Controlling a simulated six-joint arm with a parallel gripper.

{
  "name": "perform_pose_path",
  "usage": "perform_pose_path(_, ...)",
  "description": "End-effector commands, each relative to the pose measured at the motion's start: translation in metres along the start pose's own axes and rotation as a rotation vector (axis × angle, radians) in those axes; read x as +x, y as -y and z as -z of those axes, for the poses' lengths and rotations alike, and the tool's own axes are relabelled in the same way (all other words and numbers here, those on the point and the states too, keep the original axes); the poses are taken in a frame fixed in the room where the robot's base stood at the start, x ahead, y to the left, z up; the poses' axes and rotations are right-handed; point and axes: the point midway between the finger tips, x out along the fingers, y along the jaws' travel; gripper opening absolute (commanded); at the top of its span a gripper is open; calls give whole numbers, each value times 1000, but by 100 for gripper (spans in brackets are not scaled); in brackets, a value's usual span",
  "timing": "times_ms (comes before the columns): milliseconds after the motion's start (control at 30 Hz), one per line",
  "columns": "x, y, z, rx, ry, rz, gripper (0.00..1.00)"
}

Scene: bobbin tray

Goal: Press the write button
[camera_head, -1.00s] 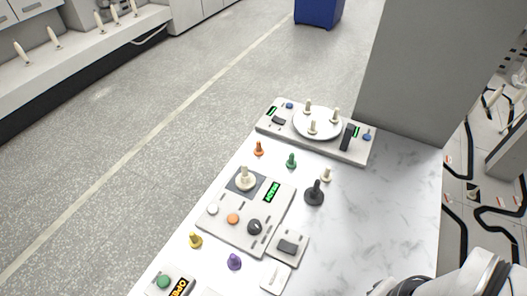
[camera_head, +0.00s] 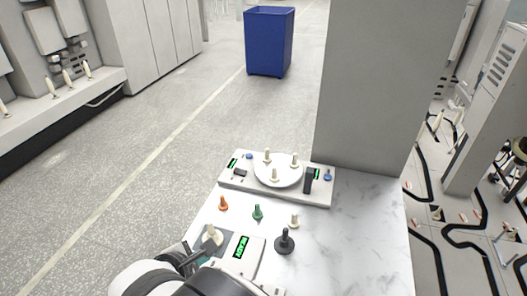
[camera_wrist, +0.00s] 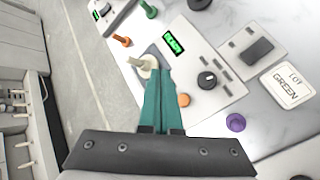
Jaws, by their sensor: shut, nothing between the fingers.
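The grey control panel (camera_head: 249,262) has a green-lit display (camera_head: 241,247) and a cream bobbin (camera_head: 211,236) on a dark pad; my arm hides much of it in the head view. In the wrist view the same panel shows an orange button (camera_wrist: 183,100), a black knob (camera_wrist: 207,80) and the display (camera_wrist: 173,43). No readable write label shows on a button. My gripper (camera_wrist: 160,74) has its teal fingers together, empty, over the panel. Their tips appear beside the bobbin (camera_wrist: 144,66), left of the orange button. The panel's white button is hidden; I cannot tell whether the fingers touch anything.
A turntable unit (camera_head: 323,199) is farther back. In the wrist view a card marked LOT GREEN (camera_wrist: 288,85) and a purple bobbin (camera_wrist: 236,122) lie right. Table (camera_head: 355,250) is clear at right.

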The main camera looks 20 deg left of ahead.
Motion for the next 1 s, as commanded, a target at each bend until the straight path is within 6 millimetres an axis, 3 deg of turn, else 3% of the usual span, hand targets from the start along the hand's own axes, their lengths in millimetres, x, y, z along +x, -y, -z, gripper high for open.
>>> perform_pose_path(100, -3, -4, 27, -99, -32, -46, 0)
perform_pose_path(200, -4, -6, 36, -135, -43, -61, 0)
perform_pose_path(567, -3, -5, 38, -140, -44, -64, 0)
perform_pose_path(1000, 38, 26, 64, -141, -43, -61, 0)
